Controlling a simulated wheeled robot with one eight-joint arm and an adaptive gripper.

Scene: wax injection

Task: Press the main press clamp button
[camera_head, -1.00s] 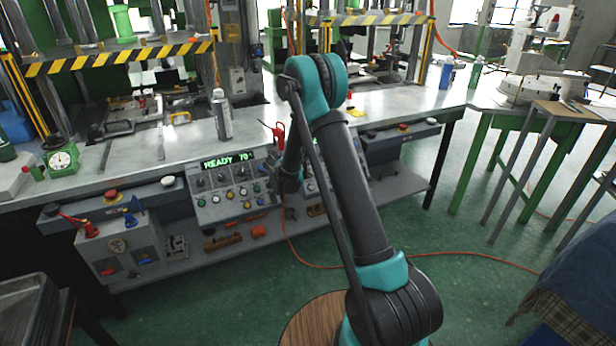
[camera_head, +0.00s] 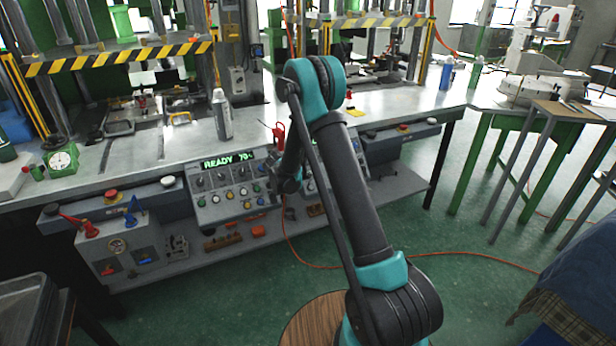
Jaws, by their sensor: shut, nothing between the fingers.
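The control panel (camera_head: 226,187) with a green "READY 70" display (camera_head: 228,160) is set in the bench front, with knobs and several coloured buttons (camera_head: 230,195) below the display. Button labels are too small to read, so I cannot tell which is the main press clamp button. Left of the panel, the front console carries a red mushroom button (camera_head: 112,195) on yellow and a pale round button (camera_head: 168,182). My forearm drops from the teal elbow in front of the panel's right part. My gripper is hidden behind my own arm, so its contact with any button cannot be seen.
A grey bottle (camera_head: 222,116) stands on the metal bench (camera_head: 196,140) above the panel. A second console (camera_head: 400,135) is at right. A valve box (camera_head: 122,248) stands on the lower shelf. An orange hose (camera_head: 470,255) crosses the floor.

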